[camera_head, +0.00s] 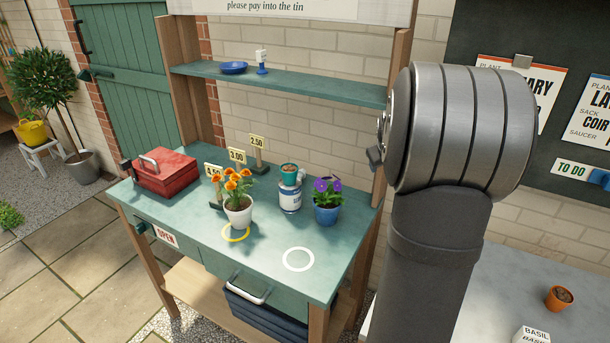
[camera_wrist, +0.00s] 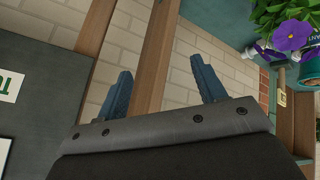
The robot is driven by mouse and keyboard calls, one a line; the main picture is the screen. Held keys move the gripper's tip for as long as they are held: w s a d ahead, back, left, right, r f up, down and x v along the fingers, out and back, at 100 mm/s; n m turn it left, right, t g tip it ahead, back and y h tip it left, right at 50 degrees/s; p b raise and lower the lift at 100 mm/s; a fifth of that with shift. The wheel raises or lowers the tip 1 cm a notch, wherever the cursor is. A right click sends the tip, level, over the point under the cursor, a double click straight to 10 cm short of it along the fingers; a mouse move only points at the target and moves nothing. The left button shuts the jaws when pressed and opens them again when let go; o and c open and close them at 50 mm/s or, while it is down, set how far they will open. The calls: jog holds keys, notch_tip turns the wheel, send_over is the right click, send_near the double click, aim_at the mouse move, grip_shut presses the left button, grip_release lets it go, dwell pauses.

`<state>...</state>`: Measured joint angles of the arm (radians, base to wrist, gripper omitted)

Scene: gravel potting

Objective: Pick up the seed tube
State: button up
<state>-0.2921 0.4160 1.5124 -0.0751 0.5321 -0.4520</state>
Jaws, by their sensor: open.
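No seed tube can be identified for certain. A small white upright piece with a blue base (camera_head: 262,62) stands on the green wall shelf (camera_head: 310,86), and it is too small to tell what it is. My gripper (camera_wrist: 164,82) shows in the wrist view with its two blue fingers wide apart and nothing between them. Behind the fingers are brick wall and a wooden post. In the head view my arm hides most of the gripper, and only a small dark part shows at its left side, right of the bench's plants.
The green bench (camera_head: 190,225) holds a red toolbox (camera_head: 165,170), an orange-flowered pot (camera_head: 238,212), a tin (camera_head: 290,197) with a small pot on it, and a purple-flowered blue pot (camera_head: 327,213). A blue dish (camera_head: 233,68) is on the shelf. The white ring (camera_head: 298,248) is empty.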

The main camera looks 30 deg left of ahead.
jog(key=w+a+f+m+g+h, duration=0.1)
jog(key=a+f+m, duration=0.2)
jog(key=a, duration=0.8)
jog(key=w+a+f+m+g, duration=0.1)
jog(key=a+f+m, duration=0.15)
jog(key=a, duration=0.75)
jog(key=w+a+f+m+g+h, duration=0.1)
jog(key=a+f+m, duration=0.15)
jog(key=a, duration=0.85)
jog(key=shift+m, duration=0.5)
notch_tip(320, 180, down, 5)
jog(key=shift+s+a+f, duration=0.1)
jog(key=shift+a, duration=0.05)
jog(key=x, duration=0.6)
jog(key=shift+s+a+f, duration=0.1)
jog(key=shift+s+f, duration=0.1)
jog(key=shift+f, duration=0.1)
jog(key=c, duration=1.1)
